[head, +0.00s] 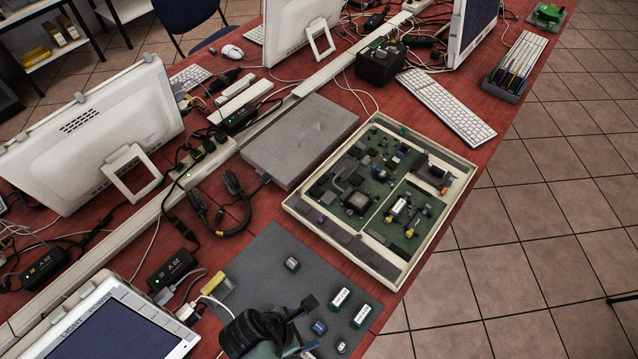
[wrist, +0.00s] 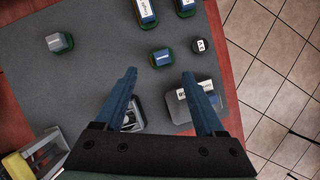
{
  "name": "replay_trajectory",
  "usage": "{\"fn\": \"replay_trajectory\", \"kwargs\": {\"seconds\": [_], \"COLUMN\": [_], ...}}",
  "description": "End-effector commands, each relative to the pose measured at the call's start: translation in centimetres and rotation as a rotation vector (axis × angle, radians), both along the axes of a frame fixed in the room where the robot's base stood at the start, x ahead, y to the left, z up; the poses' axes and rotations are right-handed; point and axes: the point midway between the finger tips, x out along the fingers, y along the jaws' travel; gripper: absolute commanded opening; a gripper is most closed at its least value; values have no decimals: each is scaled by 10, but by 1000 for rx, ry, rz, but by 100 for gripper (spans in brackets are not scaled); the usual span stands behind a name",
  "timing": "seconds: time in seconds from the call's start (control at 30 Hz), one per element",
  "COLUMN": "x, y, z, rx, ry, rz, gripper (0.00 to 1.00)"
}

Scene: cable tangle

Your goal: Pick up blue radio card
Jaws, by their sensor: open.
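A small blue card on a green base (wrist: 161,57), which looks like the blue radio card, lies flat on the grey mat (wrist: 100,70). It also shows in the head view (head: 319,327), near the mat's front. My gripper (wrist: 160,75) is open and empty above the mat. In the wrist view the card appears just beyond the fingertips, midway between the two blue fingers, with no finger touching it.
A small dark part (wrist: 198,45) lies close right of the blue card. A grey-topped card (wrist: 59,43) lies to the left. A dark labelled part (wrist: 190,98) is near the right finger. The open circuit-board tray (head: 291,206) stands beyond the mat.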

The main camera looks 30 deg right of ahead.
Motion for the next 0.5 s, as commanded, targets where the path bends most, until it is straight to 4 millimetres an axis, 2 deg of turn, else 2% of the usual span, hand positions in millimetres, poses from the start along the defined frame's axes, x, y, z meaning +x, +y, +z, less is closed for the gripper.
{"fn": "replay_trajectory", "kwargs": {"seconds": [0.17, 0.3, 0.5], "x": [-6, -5, -4], "y": [-18, -23, -25], "z": [-21, -36, -41], "rx": [0, 0, 0], "ry": [4, 1, -1], "rz": [-4, -2, -1], "gripper": [72, 72, 72]}}
